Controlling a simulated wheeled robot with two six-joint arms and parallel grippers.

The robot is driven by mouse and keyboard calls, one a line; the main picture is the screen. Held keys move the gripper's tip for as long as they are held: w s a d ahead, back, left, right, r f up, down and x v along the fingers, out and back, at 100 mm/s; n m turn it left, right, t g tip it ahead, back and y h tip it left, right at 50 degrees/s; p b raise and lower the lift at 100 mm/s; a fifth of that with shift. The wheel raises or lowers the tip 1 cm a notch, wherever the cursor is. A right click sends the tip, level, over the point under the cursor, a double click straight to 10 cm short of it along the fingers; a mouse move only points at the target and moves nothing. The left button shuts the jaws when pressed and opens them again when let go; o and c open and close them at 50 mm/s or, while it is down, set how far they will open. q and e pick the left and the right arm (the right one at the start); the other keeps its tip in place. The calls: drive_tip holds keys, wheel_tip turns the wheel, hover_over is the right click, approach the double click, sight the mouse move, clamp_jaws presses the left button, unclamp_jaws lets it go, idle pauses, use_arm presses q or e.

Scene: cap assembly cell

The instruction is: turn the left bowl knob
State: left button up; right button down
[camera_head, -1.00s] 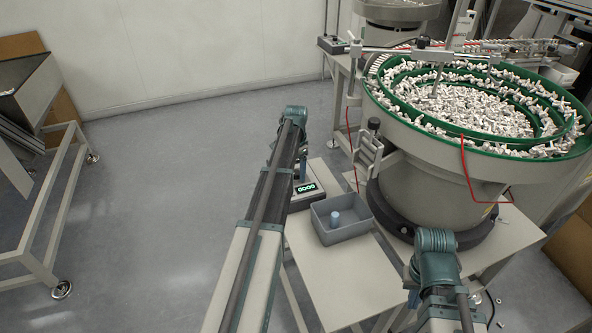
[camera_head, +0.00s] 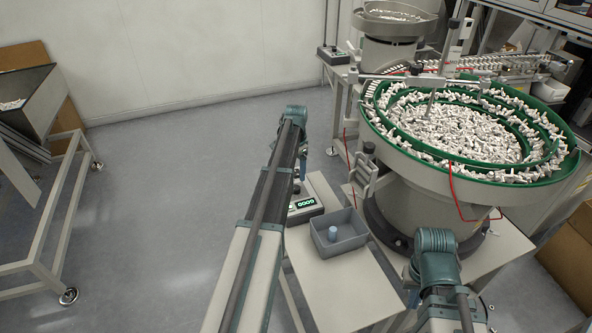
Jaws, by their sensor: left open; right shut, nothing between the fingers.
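A control box with a lit green display (camera_head: 306,203) sits on the pale table, beside the near bowl feeder (camera_head: 412,200). A dark knob-like shape shows by the display, but my arm covers part of it. My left gripper (camera_head: 301,176) hangs beneath the end of my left arm, just above or behind this box. It is small and partly hidden, and is open. I cannot tell whether it touches the knob. A second box (camera_head: 333,54) stands by the far bowl (camera_head: 394,22). My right arm (camera_head: 436,250) is at the lower right; its gripper is hidden.
A grey bin (camera_head: 351,240) with a light blue cylinder (camera_head: 333,232) stands in front of the box. The near bowl is full of white parts. A red cable (camera_head: 452,190) hangs on it. A metal frame (camera_head: 60,215) stands at the left. The floor between is clear.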

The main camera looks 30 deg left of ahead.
use_arm(q)
wheel_tip(320, 180, up, 6)
drive_tip(key=p, duration=0.5)
drive_tip(key=s+d, duration=1.4)
drive_tip(key=d, duration=0.4)
drive_tip(key=s+d+y, duration=0.1)
drive_tip(key=s+d, duration=1.2)
drive_tip(key=d, duration=0.5)
drive_tip(key=shift+s+d+r+n, duration=0.3)
drive_tip(key=shift+s, duration=0.1)
drive_tip(key=shift+c, duration=0.2)
idle(3.0)
